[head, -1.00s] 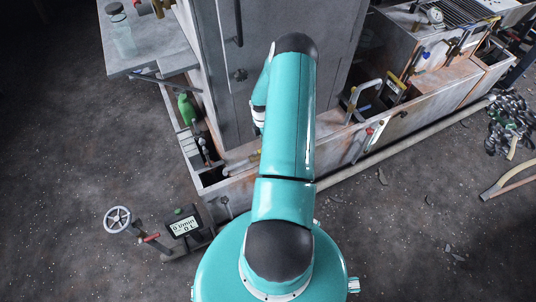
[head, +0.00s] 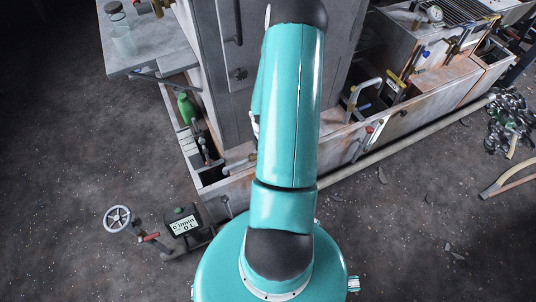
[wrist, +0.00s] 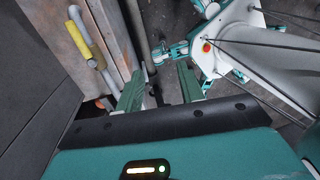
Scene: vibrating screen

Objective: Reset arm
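My teal arm rises through the middle of the head view, in front of the grey cabinet (head: 238,75). It hides my gripper in that view. In the wrist view my gripper (wrist: 159,88) shows two green fingers spread apart, with only floor and a pipe in the background between them. It appears empty. My own white and teal body shows at the right of the wrist view.
A long rusty-edged machine (head: 430,95) with yellow and white handles runs to the right. A grey table (head: 155,45) with a jar stands at upper left. A handwheel (head: 117,219) and display box (head: 184,225) stand at lower left. Dark rubble (head: 512,125) lies far right.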

